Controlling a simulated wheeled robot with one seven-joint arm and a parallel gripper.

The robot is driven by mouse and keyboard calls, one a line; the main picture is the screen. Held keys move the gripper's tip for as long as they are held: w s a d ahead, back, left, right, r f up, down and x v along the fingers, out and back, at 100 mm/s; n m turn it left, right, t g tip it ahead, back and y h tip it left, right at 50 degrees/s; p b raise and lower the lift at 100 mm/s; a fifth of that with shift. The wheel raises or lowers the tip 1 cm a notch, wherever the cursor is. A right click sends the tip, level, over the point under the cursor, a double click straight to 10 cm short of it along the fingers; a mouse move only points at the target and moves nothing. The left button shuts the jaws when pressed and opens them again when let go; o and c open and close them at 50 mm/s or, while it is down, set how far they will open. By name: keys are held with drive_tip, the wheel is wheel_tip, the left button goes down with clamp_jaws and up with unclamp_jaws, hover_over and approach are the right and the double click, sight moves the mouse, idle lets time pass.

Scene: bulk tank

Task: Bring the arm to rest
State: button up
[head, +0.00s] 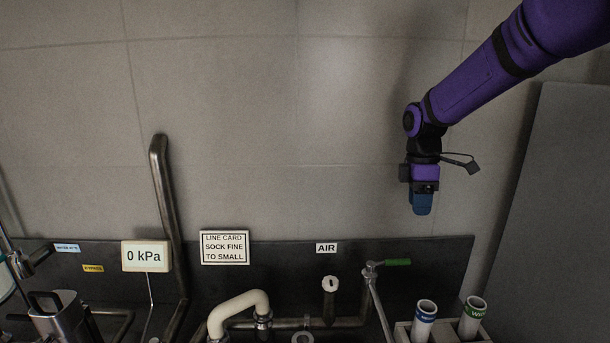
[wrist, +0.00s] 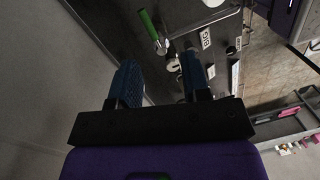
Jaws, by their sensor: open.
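My purple arm reaches in from the upper right in the head view. My gripper (head: 422,207) hangs pointing down in front of the tiled wall, above the dark back panel and clear of everything. In the wrist view its two blue fingers (wrist: 160,82) stand apart with nothing between them. The gripper is open and empty.
Below are a green-handled valve (head: 397,262), an AIR label (head: 326,248), a white curved pipe (head: 238,308) and two labelled tubes in a holder (head: 450,330). A 0 kPa display (head: 146,256) and a line card (head: 224,247) stand left. A grey panel (head: 570,200) is at right.

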drive_tip(key=s+d+r+m+t, duration=0.1)
drive_tip(key=s+r+m+t, duration=0.1)
drive_tip(key=s+r+m, duration=0.45)
drive_tip(key=s+d+r+m+t, duration=0.1)
drive_tip(key=s+r, duration=0.3)
drive_tip(key=s, duration=0.5)
drive_tip(key=s+d+m+t, duration=0.1)
drive_tip(key=s+m+t, duration=0.2)
drive_tip(key=s+m, duration=0.5)
drive_tip(key=s, duration=0.7)
drive_tip(key=shift+d+f+t, duration=0.15)
drive_tip(key=shift+f+t, duration=0.15)
